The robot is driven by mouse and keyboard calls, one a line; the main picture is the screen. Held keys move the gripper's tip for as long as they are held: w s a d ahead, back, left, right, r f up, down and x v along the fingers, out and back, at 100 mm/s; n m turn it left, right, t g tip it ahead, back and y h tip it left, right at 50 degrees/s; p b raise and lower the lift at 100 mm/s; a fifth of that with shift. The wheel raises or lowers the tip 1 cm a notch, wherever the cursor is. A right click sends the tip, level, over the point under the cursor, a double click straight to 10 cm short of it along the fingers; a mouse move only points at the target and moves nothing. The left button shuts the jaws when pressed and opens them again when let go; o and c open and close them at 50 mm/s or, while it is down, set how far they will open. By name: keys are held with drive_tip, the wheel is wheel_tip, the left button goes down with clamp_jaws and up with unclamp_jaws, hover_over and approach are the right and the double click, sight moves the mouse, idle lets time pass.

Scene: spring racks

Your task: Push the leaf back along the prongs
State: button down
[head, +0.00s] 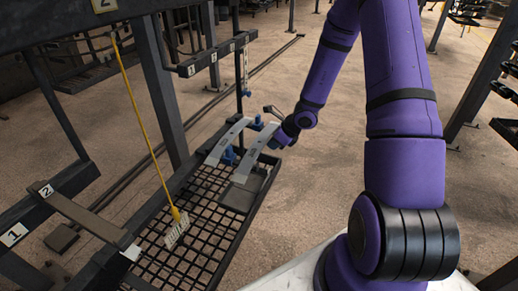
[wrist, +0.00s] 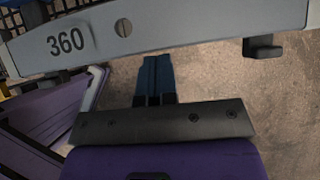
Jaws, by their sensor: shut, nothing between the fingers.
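A grey, curved leaf marked 360 (wrist: 120,32) crosses the top of the wrist view. It appears to be the nearer of two grey leaves (head: 256,150) in the head view, lying slantwise over the far end of a black grid rack. A dark prong with an upturned end (wrist: 262,48) shows under its right part. My gripper (wrist: 156,60) is shut and empty, its blue fingers together and pointing at the leaf's near edge. Contact cannot be told. In the head view my gripper (head: 273,143) is small beside the leaf, partly hidden.
A second grey leaf (head: 226,139) lies to the left of the first. The black grid rack (head: 197,236) carries a yellow-handled brush (head: 177,231). Dark posts and numbered rails (head: 62,195) stand on the left. Open floor (head: 330,190) lies to the right of the rack.

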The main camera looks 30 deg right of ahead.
drive_tip(key=shift+w+a, duration=1.1)
drive_tip(key=shift+w, duration=0.3)
drive_tip(key=s+d, duration=0.3)
drive_tip(key=s, duration=0.1)
drive_tip(key=shift+s+d, duration=0.35)
drive_tip(key=shift+s, duration=0.05)
idle(0.4)
wheel_tip(320, 180, up, 26)
drive_tip(key=n+g+y, duration=0.1)
drive_tip(key=n, duration=1.5)
hover_over(265, 140)
drive_tip(key=s+a, duration=0.9)
drive_tip(key=s, duration=0.3)
drive_tip(key=s+r+n+h, duration=0.2)
drive_tip(key=s+r+n, duration=0.4)
drive_tip(key=s, duration=0.4)
drive_tip(key=s+r+n+h, duration=0.3)
drive_tip(key=s+r+n, duration=0.3)
drive_tip(key=s, duration=0.5)
drive_tip(key=shift+d+r+t, duration=0.25)
drive_tip(key=shift+d+t, duration=0.15)
drive_tip(key=shift+d, duration=0.05)
